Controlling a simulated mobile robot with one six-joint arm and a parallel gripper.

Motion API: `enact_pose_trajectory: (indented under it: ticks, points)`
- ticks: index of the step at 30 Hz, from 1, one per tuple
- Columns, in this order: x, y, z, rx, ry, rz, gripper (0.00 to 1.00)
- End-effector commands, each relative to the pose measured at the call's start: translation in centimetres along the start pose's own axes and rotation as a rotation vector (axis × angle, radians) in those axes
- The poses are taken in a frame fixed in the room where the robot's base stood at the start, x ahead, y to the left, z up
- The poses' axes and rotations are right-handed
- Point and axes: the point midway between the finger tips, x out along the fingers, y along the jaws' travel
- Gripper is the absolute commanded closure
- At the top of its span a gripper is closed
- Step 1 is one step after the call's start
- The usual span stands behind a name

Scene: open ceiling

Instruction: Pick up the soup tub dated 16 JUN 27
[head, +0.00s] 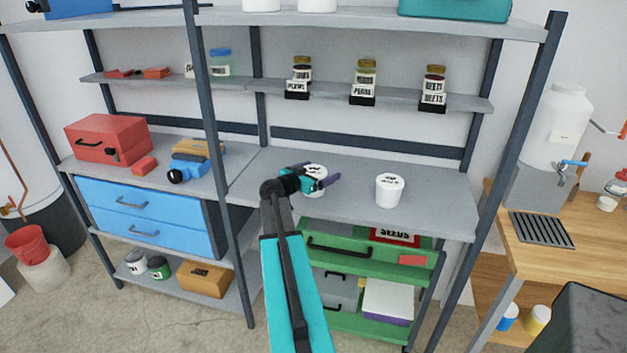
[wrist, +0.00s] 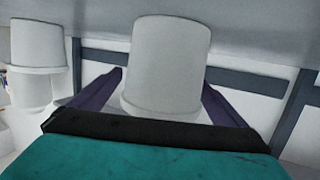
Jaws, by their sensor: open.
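Two white soup tubs with lids stand on the grey middle shelf (head: 262,190). The left tub (head: 317,190) is partly hidden by my gripper (head: 318,174); the right tub (head: 389,190) stands apart in full view. Dark print shows on the lids, too small to read, so I cannot tell which is dated 16 JUN 27. In the wrist view a tub (wrist: 165,60) lies between my open purple fingers, with gaps visible on both sides. A second white tub (wrist: 38,42) shows at the left edge there. My gripper holds nothing.
Three labelled jars (head: 365,82) stand on the narrow shelf above. A green drawer unit (head: 335,246) is below, and a red toolbox (head: 107,139) is at left. A dark upright post (head: 212,110) stands left of my arm. The shelf between the tubs is clear.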

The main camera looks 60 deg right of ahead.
Motion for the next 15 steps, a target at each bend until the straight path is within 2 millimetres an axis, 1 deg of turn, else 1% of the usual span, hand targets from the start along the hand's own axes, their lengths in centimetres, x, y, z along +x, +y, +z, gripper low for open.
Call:
enact_pose_trajectory:
  ticks: [1, 4, 15]
  points:
    - [0.50, -0.09, -0.10, -0.001, -0.001, 0.000, 0.04]
    - [0.98, -0.04, 0.01, 0.000, -0.001, -0.001, 0.04]
    - [1.10, 0.07, 0.08, 0.000, 0.000, 0.000, 0.04]
